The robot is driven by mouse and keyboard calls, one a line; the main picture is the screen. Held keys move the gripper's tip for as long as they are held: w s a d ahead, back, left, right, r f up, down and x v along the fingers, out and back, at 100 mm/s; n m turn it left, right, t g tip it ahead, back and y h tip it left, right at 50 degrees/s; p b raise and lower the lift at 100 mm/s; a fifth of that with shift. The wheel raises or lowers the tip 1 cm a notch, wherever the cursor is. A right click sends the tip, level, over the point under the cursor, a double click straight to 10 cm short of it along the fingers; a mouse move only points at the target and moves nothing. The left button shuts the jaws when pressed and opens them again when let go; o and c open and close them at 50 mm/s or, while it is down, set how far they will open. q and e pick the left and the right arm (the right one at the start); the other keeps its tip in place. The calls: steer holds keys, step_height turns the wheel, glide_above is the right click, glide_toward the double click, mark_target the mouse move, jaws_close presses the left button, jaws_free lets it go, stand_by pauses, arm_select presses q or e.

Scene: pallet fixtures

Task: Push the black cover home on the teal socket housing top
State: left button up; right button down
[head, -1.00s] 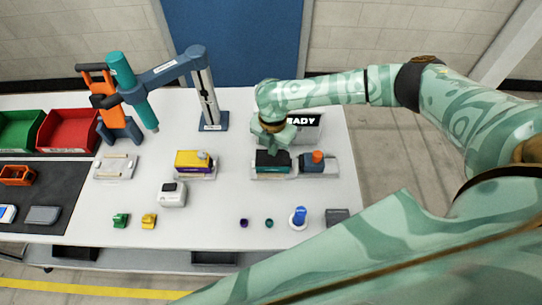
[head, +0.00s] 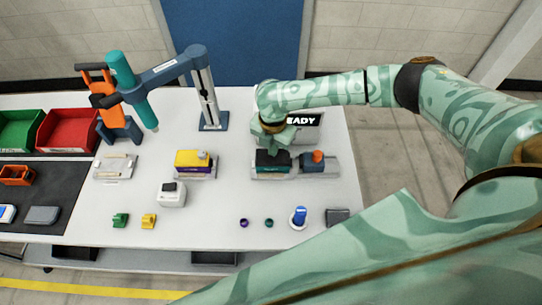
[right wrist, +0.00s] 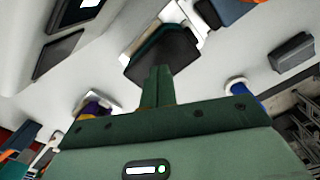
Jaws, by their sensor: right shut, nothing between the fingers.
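The black cover (head: 265,157) sits on top of the teal socket housing (head: 268,169), which stands in a pale fixture at the right part of the table. My right gripper (head: 273,148) is directly above the cover, pointing down. In the right wrist view its closed fingers (right wrist: 158,82) reach the black cover (right wrist: 168,52), with a teal edge of the housing (right wrist: 150,43) behind it. The fingers hold nothing. Whether they press on the cover or hover just above it, I cannot tell. The cover's seam is too small to judge. My left gripper is not in view.
A box with an orange knob (head: 313,158) stands close to the right of the housing. A sign panel (head: 307,122) is right behind my gripper. A yellow-topped purple unit (head: 194,160) stands to the left. Small parts and a blue stamp-like item (head: 299,215) lie in front.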

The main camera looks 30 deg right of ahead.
steer(key=shift+f, duration=0.65)
stand_by(0.5)
step_height(320, 180, up, 7)
steer(key=p, duration=0.8)
stand_by(0.3)
